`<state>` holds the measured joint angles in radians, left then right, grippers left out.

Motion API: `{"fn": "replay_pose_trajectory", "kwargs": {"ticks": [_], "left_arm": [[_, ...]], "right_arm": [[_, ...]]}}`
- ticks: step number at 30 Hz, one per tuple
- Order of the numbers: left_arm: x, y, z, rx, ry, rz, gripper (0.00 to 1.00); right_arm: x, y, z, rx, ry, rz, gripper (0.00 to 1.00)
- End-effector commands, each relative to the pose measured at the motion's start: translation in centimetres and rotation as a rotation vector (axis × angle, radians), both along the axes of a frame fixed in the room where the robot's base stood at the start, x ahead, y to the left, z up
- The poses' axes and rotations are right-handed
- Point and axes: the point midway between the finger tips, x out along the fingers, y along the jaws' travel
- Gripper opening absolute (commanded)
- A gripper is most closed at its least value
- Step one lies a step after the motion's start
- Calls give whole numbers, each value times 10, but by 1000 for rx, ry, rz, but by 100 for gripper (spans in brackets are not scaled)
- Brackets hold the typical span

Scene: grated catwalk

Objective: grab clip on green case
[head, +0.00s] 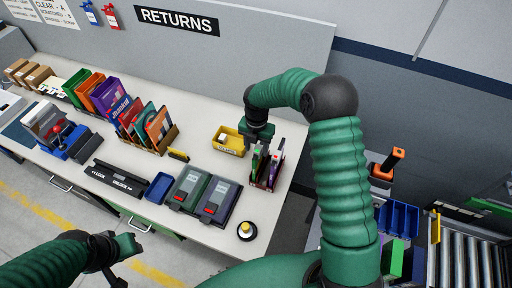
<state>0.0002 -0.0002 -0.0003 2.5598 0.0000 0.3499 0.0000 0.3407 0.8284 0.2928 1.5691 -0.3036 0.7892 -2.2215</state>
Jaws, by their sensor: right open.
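A dark green case (188,187) lies flat on the white counter, with a small grey-and-red clip (181,197) at its front edge. My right gripper (261,146) is open and points down at the far right of the counter, beyond and to the right of the case, apart from it. It is close to a small rack (267,176) of upright thin items, partly hiding them; I cannot tell whether it touches them. My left gripper (124,262) is low in front of the counter, away from the case; its finger opening is unclear.
A dark grey case (218,201) with a similar clip lies right beside the green one. A blue tray (159,187), a yellow bin (229,141) and a yellow-topped round button (246,230) surround them. Upright books and folders (118,105) fill the counter's left.

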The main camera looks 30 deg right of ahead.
Motion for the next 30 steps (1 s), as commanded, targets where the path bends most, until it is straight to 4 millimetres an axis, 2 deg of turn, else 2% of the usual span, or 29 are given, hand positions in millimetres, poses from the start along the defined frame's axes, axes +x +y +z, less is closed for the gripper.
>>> {"fn": "replay_pose_trajectory", "kwargs": {"ticks": [3,9,21,30], "left_arm": [[0,0,6,0,0,0,36],[0,0,4,0,1,-1,36],[0,0,4,0,1,0,36],[0,0,4,0,0,0,36]], "right_arm": [[2,-1,-13,-1,1,1,50],[3,-1,-16,-1,-1,0,50],[2,0,-15,-2,-2,0,0],[3,-1,-15,-1,-1,0,0]]}}
